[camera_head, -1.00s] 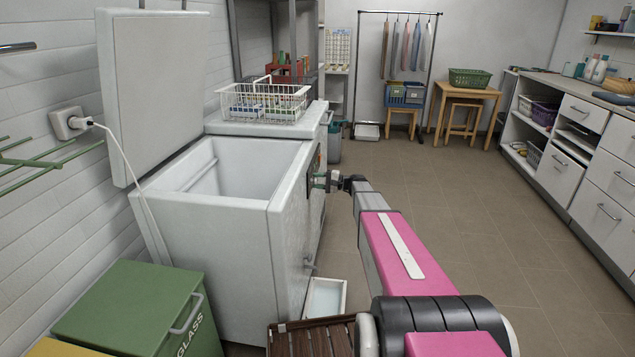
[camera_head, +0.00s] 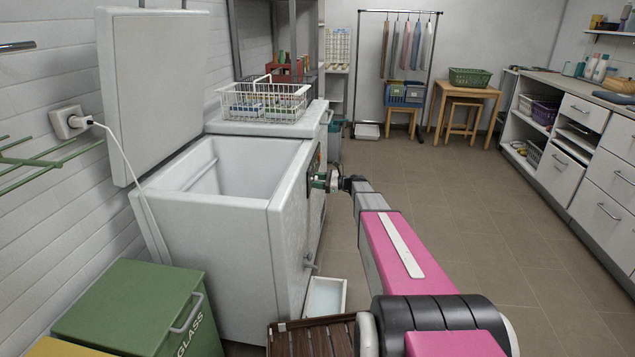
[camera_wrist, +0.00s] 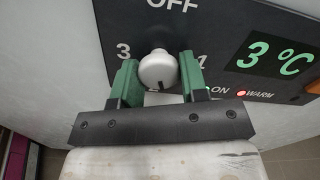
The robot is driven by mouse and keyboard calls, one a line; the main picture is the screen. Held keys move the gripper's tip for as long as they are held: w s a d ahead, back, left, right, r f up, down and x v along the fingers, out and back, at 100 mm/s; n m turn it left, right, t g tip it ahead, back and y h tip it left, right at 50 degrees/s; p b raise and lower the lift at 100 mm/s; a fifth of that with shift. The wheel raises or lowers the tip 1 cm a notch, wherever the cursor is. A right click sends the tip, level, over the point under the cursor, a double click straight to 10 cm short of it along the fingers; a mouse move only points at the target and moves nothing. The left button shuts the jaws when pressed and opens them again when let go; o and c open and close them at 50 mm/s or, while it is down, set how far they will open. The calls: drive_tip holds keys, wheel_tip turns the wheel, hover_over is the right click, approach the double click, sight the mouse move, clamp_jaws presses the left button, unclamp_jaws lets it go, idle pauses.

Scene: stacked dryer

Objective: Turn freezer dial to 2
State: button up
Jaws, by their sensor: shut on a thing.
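The freezer (camera_head: 245,230) stands at the left with its lid (camera_head: 155,90) raised. Its dark control panel (camera_wrist: 215,35) fills the upper part of the wrist view. The pale round dial (camera_wrist: 157,70) sits on that panel between my gripper's (camera_wrist: 158,78) two green fingers, which are shut on it from left and right. OFF is printed above the dial, 3 to its left and 1 to its right, partly covered by a finger. The lower side is hidden by the gripper. I cannot tell where the dial points. In the head view my gripper (camera_head: 325,181) is at the freezer's right-hand face.
The panel's display (camera_wrist: 272,58) reads 3 °C, above a green ON light and a red WARM light. A wire basket (camera_head: 265,103) stands on the freezer's closed part. A white tray (camera_head: 325,297) lies on the floor. The floor to the right is clear.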

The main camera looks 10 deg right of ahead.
drive_tip(key=shift+s+f+m, duration=0.1)
drive_tip(key=shift+m, duration=1.8)
drive_tip(key=o, duration=0.9)
drive_tip(key=shift+c, duration=0.2)
drive_tip(key=shift+d, duration=0.1)
drive_tip(key=v, duration=1)
drive_tip(key=shift+s+d, duration=0.15)
drive_tip(key=shift+d, duration=0.2)
